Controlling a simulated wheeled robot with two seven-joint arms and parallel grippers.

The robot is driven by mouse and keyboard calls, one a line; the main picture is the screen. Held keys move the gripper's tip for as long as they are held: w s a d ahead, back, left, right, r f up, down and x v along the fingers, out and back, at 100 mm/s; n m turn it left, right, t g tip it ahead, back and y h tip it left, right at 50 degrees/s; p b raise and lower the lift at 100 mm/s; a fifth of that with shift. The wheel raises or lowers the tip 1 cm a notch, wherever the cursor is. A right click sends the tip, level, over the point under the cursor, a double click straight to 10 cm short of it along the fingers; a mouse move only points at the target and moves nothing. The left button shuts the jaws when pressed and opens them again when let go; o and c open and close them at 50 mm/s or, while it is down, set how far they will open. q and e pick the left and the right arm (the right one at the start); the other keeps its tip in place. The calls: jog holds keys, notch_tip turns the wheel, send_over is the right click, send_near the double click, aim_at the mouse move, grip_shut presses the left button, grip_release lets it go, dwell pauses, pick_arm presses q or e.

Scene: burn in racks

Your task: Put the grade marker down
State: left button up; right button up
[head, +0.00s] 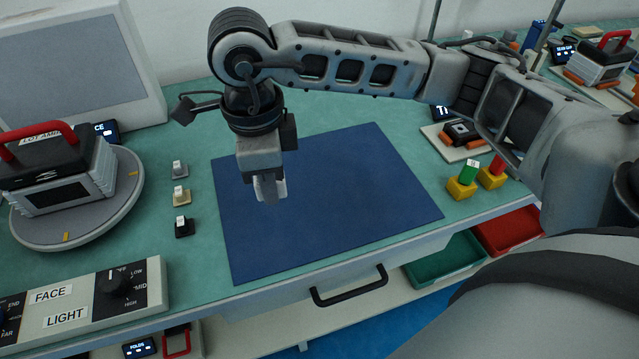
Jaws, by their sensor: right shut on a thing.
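My right gripper (270,190) points down over the blue mat (350,200), near the mat's left part. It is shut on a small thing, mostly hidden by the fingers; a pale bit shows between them. I cannot tell from this view what the held thing looks like or whether it touches the mat. I cannot tell which thing is the grade marker. My left gripper is not in view.
Three small switch-like pieces (181,194) stand left of the mat. A black-and-grey unit with a red handle (60,180) sits on a round turntable (125,200). A control panel (90,298) lies at the front left. Green (445,262) and red (512,232) bins sit below the right edge.

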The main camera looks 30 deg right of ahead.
jog(key=m, duration=0.4)
jog(key=a+m, duration=0.1)
jog(key=m, duration=0.1)
jog(key=shift+s+r, duration=0.15)
jog(key=shift+s, duration=0.25)
jog(key=m, duration=1)
send_over(325, 198)
jog(key=a, duration=0.1)
jog(key=f, duration=0.8)
jog(key=shift+s+a, duration=0.1)
jog(key=shift+s, duration=0.2)
jog(key=shift+w+d+f, duration=0.15)
jog(key=shift+d+f, duration=0.2)
jog(key=shift+f, duration=0.2)
jog(key=f, duration=0.3)
jog(key=shift+d+f, duration=0.1)
jog(key=shift+d, duration=0.1)
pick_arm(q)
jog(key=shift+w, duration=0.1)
pick_arm(e)
jog(key=shift+w+f, duration=0.1)
jog(key=shift+f, duration=0.05)
